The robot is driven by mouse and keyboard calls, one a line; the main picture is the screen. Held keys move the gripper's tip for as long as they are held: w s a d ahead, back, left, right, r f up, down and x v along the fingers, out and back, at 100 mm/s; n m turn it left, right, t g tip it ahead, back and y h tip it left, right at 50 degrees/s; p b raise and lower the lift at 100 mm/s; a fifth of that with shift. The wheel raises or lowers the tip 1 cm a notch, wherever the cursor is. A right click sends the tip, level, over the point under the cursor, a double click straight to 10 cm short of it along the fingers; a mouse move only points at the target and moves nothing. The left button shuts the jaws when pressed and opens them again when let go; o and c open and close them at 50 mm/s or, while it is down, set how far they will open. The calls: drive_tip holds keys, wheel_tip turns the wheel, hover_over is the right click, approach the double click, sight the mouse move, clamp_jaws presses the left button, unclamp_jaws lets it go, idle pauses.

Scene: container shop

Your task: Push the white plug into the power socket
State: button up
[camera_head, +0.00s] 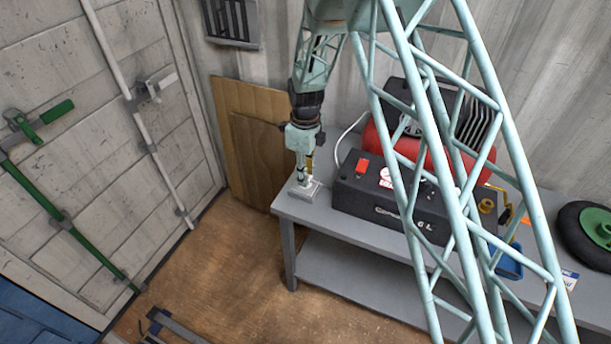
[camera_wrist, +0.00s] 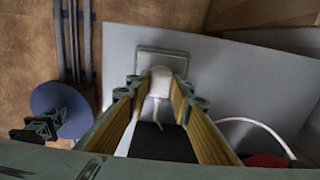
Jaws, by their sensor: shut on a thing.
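The white plug (camera_wrist: 160,82) is between the fingertips of my gripper (camera_wrist: 158,88) in the wrist view, with its white cord trailing back between the fingers. My gripper is shut on it. The grey power socket (camera_wrist: 181,62) lies on the bench top just beyond the plug, partly hidden by it. In the head view my gripper (camera_head: 302,178) points down over the socket (camera_head: 313,193) at the bench's left corner. I cannot tell how far the plug is in the socket.
The grey bench (camera_head: 333,222) carries a black and red compressor (camera_head: 368,197) close to the right of my gripper. A white cable (camera_head: 345,137) curves behind it. Wooden boards (camera_head: 245,125) lean on the wall to the left. A wheel (camera_head: 597,228) is at the far right.

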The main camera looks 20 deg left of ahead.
drive_tip(key=shift+f, duration=0.5)
drive_tip(key=o, duration=0.9)
drive_tip(key=shift+r, duration=0.1)
wheel_tip(320, 180, up, 12)
drive_tip(key=shift+f, duration=0.1)
idle(0.6)
idle(0.6)
